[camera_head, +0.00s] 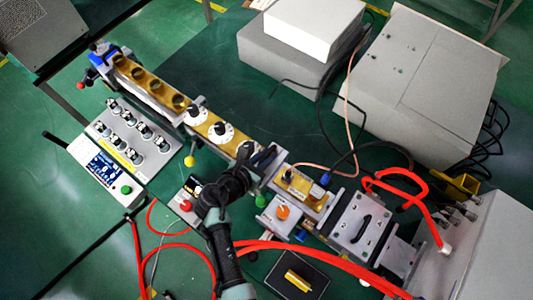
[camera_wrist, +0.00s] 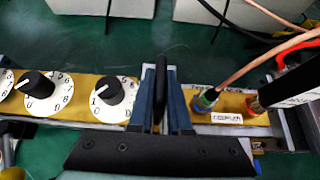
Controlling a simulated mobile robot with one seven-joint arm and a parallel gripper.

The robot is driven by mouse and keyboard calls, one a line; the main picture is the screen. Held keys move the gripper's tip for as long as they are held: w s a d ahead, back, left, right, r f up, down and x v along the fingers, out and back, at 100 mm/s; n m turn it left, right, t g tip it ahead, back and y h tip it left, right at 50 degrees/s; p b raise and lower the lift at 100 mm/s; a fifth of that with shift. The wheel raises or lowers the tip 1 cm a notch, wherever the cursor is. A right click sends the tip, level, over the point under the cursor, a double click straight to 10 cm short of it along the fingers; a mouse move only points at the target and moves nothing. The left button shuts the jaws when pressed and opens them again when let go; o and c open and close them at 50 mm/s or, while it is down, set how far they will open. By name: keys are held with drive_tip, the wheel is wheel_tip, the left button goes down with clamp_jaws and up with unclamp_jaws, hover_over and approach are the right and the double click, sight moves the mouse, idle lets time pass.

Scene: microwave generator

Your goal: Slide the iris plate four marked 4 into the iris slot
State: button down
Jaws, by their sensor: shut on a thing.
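My gripper (camera_wrist: 160,112) is shut on a thin dark plate, taken to be the iris plate (camera_wrist: 161,72), seen edge-on between the two blue-grey fingers. Its mark cannot be read. In the head view my gripper (camera_head: 262,158) is over the gold waveguide line (camera_head: 218,130), between the white dials and the coupler section. The iris slot is hidden beneath the fingers. I cannot tell whether the plate's lower edge is in the slot or above it.
White dials (camera_wrist: 112,99) stand left of my gripper, and the coupler (camera_wrist: 229,116) with cables is close on its right. A rack of several small parts (camera_head: 133,138) lies at left. Grey boxes (camera_head: 290,60) stand behind. Red hoses (camera_head: 310,252) cross the front.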

drive_tip(key=shift+f+b, duration=0.7)
drive_tip(key=shift+f, duration=0.15)
drive_tip(key=c, duration=0.8)
unclamp_jaws()
drive_tip(key=shift+s+f, duration=0.1)
